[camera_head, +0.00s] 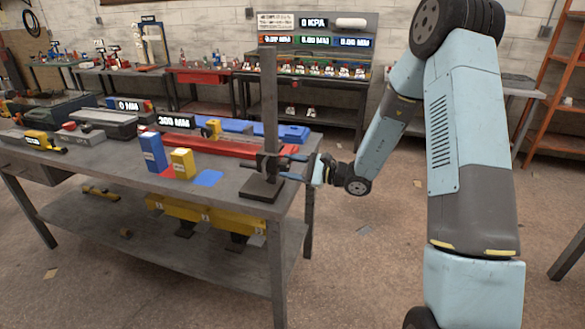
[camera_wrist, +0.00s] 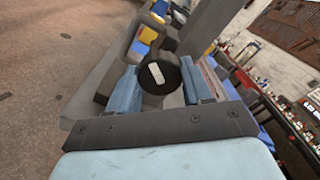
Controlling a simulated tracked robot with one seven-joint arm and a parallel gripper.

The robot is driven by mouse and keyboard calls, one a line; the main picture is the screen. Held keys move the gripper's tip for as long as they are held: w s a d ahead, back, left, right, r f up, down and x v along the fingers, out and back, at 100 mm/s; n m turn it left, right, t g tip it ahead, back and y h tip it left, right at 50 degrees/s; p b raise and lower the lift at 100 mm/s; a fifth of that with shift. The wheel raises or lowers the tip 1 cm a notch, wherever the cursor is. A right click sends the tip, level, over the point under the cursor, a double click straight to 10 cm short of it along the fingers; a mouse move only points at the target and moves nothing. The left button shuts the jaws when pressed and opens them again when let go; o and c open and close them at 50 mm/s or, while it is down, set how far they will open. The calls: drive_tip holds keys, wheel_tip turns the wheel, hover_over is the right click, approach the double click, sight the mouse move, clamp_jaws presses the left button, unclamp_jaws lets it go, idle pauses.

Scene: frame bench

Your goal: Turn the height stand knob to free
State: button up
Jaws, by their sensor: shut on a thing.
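The height stand (camera_head: 269,100) is a tall grey post on a dark square base at the right end of the workbench. A dark carriage sits low on the post. Its knob (camera_wrist: 158,74) is a round black cap with a short white mark, facing the wrist camera. The mark runs near vertical in that view, slightly tilted. My gripper (camera_head: 291,168) reaches in from the right at carriage height. In the wrist view its two blue fingers are on either side of the knob, shut on it. I see no readable lock or free label.
A blue block (camera_head: 153,152) and a yellow block (camera_head: 182,163) stand on the workbench (camera_head: 115,165) left of the stand. A blue flat square (camera_head: 208,178) lies near the front edge. A red rail lies behind.

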drive_tip(key=n, duration=0.3)
drive_tip(key=shift+s+a+n, duration=0.15)
drive_tip(key=shift+a+n, duration=0.05)
drive_tip(key=shift+n, duration=0.2)
drive_tip(key=shift+f+n, duration=0.1)
drive_tip(key=shift+n, duration=1.8)
drive_tip(key=o, duration=1)
drive_tip(key=shift+o, duration=0.2)
drive_tip(key=shift+d, duration=0.1)
drive_tip(key=shift+s+d, duration=0.1)
drive_tip(key=shift+d, duration=0.5)
drive_tip(key=v, duration=1.2)
drive_tip(key=shift+d, duration=0.25)
